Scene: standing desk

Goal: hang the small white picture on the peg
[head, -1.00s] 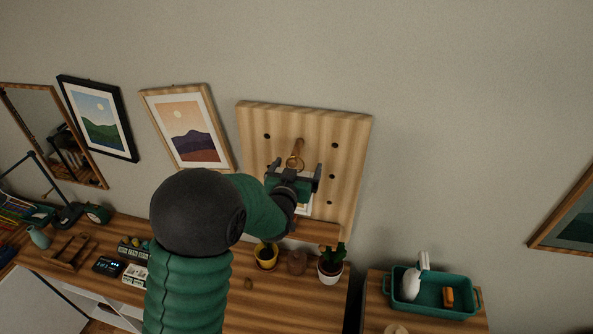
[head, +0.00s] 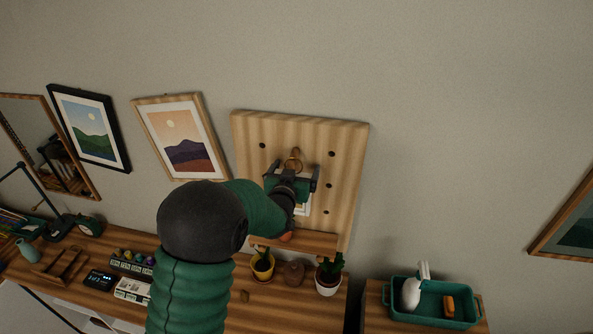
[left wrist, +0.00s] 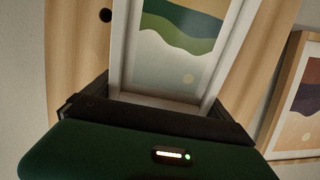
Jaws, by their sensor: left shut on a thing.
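The small white picture (left wrist: 185,50) fills the upper middle of the left wrist view, with green hills and a pale sun. In the head view only a white corner (head: 303,208) of it shows below my gripper. My left gripper (head: 291,186) is shut on its frame, in front of the wooden pegboard (head: 348,170). The wooden peg (head: 296,153) sticks out just above the gripper. A small ring (head: 292,165) shows at the peg; I cannot tell whether the peg passes through it. My right gripper is not in view.
Two framed pictures (head: 92,130) (head: 185,140) hang left of the board. A ledge (head: 318,244) runs along the board's bottom, above potted plants (head: 328,274) on the desk. A green tray (head: 460,310) stands at right.

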